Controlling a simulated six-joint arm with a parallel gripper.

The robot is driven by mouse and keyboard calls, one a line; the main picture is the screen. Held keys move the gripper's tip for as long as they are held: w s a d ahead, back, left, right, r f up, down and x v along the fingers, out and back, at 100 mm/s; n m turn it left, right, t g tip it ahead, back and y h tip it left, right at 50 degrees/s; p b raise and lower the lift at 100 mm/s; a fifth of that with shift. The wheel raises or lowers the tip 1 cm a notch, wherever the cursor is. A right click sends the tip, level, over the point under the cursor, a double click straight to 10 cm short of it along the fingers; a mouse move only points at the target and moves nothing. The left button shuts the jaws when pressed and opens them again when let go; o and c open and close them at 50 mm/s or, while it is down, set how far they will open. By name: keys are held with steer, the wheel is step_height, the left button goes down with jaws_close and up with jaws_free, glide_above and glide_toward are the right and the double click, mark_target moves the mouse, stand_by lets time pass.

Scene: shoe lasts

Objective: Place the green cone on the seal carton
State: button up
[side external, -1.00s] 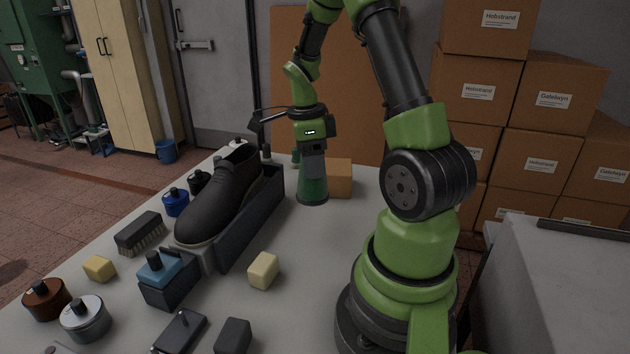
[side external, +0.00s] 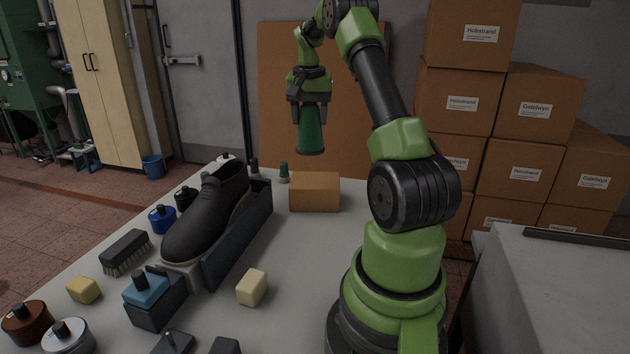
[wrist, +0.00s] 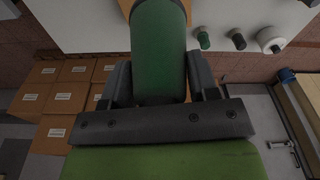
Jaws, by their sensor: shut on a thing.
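The green cone (side external: 310,132) is held in my gripper (side external: 309,98), wide end down and roughly upright. It is in the air above the back of the table, over or a little behind the carton as seen from the side. In the wrist view the green cone (wrist: 158,50) fills the space between the two dark fingers of my gripper (wrist: 160,85). The seal carton (side external: 315,192), a small plain brown box, sits on the table below it. In the wrist view only a sliver of the carton shows behind the cone. There is a clear gap between cone and carton.
A dark shoe (side external: 207,215) sits in a dark holder left of the carton. A small green-capped bottle (side external: 284,172) stands just left of the carton. A yellow block (side external: 252,288) lies nearer the front. The table (side external: 285,240) is bare in front of the carton.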

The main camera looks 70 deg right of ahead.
steer(key=shift+n, duration=0.6)
steer(key=f, duration=0.9)
steer(key=shift+d+f, duration=0.3)
steer(key=shift+d, duration=0.1)
steer(key=o, duration=1)
steer(key=shift+f, duration=0.1)
